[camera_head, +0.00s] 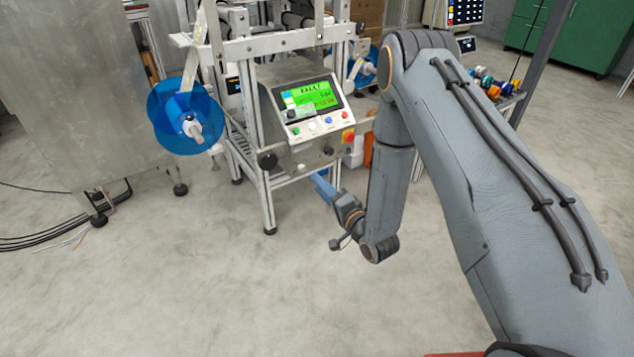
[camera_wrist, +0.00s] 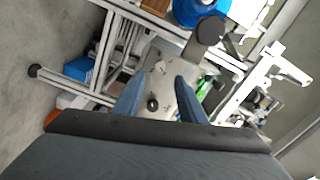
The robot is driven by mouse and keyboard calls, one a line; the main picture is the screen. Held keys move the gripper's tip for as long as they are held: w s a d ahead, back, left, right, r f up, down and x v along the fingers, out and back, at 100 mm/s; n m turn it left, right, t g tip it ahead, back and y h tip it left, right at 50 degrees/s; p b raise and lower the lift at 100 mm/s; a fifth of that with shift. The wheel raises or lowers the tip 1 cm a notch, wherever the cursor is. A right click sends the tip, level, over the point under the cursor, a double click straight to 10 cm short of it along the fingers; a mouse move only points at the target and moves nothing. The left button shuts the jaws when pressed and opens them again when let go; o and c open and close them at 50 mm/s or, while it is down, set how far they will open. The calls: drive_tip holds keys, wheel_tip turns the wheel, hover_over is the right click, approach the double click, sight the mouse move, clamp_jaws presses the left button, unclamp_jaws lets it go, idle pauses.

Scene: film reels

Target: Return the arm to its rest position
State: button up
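My arm reaches in from the right of the head view, bends at the elbow and hangs down in front of the machine. My gripper (camera_wrist: 162,82) shows two blue fingers apart in the wrist view, with nothing held between them. In the head view only a blue part of the gripper (camera_head: 324,188) shows, beside the machine's frame legs; the rest is hidden behind my wrist. The machine's control panel (camera_head: 308,105), with a lit green screen, stands beyond and left of my arm.
A blue film reel (camera_head: 186,119) is mounted on the machine's left side, and another reel (camera_head: 364,68) sits partly behind my arm. A metal cabinet (camera_head: 75,90) stands at left, with cables on the floor. A green cabinet (camera_head: 570,35) is at back right. The front floor is clear.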

drive_tip(key=shift+a+r, duration=0.1)
idle(0.3)
drive_tip(key=s+a+r+n+g+h, duration=0.5)
drive_tip(key=s+a+r+n+g, duration=0.1)
drive_tip(key=a+r+n+g, duration=0.15)
drive_tip(key=s+d+r+n+g+h, duration=0.1)
drive_tip(key=s+d+r+n+g, duration=0.15)
drive_tip(key=s, duration=0.85)
drive_tip(key=s+d+r+n+g+h, duration=0.1)
drive_tip(key=s+r+n+g+h, duration=0.2)
drive_tip(key=s, duration=0.8)
drive_tip(key=s+d+r+n+g, duration=0.2)
drive_tip(key=s+r, duration=0.3)
drive_tip(key=s, duration=0.6)
drive_tip(key=d+r+m+p, duration=0.3)
drive_tip(key=d+r+p, duration=0.7)
drive_tip(key=r+p, duration=0.3)
drive_tip(key=d+r+m+h+p, duration=0.1)
drive_tip(key=d+r+m+p, duration=0.3)
drive_tip(key=d+r+p, duration=0.7)
wheel_tip(320, 180, up, 2)
drive_tip(key=p, duration=0.4)
drive_tip(key=shift+w+r, duration=0.15)
drive_tip(key=shift+r, duration=0.1)
